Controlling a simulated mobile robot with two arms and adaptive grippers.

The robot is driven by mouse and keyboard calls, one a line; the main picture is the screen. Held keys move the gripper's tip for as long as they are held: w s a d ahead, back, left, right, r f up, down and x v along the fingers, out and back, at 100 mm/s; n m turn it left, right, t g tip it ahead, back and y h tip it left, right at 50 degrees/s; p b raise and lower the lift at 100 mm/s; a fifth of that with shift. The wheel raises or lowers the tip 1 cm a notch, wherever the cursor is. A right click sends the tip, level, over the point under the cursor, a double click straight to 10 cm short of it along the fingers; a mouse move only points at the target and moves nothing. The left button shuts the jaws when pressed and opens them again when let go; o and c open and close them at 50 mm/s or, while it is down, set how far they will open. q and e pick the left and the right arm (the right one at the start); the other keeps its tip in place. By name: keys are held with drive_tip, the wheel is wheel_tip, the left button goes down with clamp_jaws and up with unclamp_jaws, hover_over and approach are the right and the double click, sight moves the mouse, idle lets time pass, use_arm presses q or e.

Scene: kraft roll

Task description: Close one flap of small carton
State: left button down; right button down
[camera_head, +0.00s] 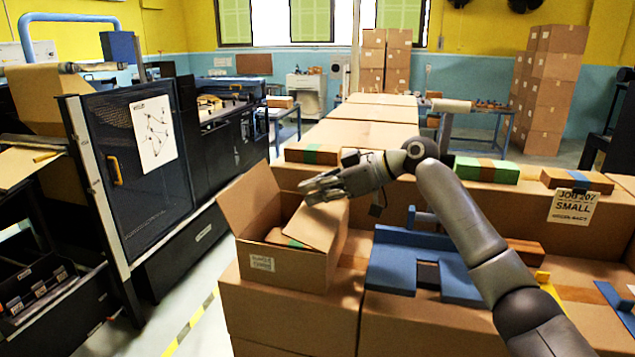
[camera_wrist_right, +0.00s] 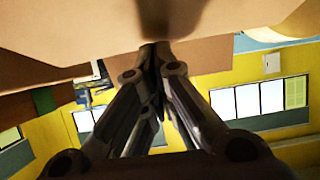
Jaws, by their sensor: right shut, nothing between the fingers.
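The small carton (camera_head: 290,268) stands open on large cardboard boxes, left of centre in the head view, with a white label on its front. One flap (camera_head: 250,198) stands up at its left and back. Another flap (camera_head: 322,226) on the right leans inward over part of the opening. A brown item with a green band (camera_head: 284,239) shows inside. My right gripper (camera_head: 312,190) is shut and empty at the upper edge of the leaning flap. Whether it touches the flap is unclear. In the right wrist view the shut fingers (camera_wrist_right: 155,52) point at brown cardboard close ahead. My left gripper is out of view.
A blue fixture (camera_head: 400,262) lies right of the carton. A dark machine cabinet (camera_head: 140,180) stands to the left across a floor gap. More large boxes (camera_head: 360,135) extend behind.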

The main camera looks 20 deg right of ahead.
sight(305, 205)
drive_tip(key=shift+a, duration=0.15)
drive_tip(key=shift+w+a+f, duration=0.1)
drive_tip(key=shift+f, duration=0.1)
drive_tip(key=shift+w+a+f+b, duration=0.3)
drive_tip(key=shift+a+f, duration=0.2)
drive_tip(key=shift+f, duration=0.35)
drive_tip(key=shift+w+a+f, duration=0.15)
drive_tip(key=shift+w, duration=0.05)
drive_tip(key=shift+s, duration=0.1)
drive_tip(key=shift+r, duration=0.2)
drive_tip(key=shift+r+p, duration=0.7)
drive_tip(key=shift+p, duration=0.05)
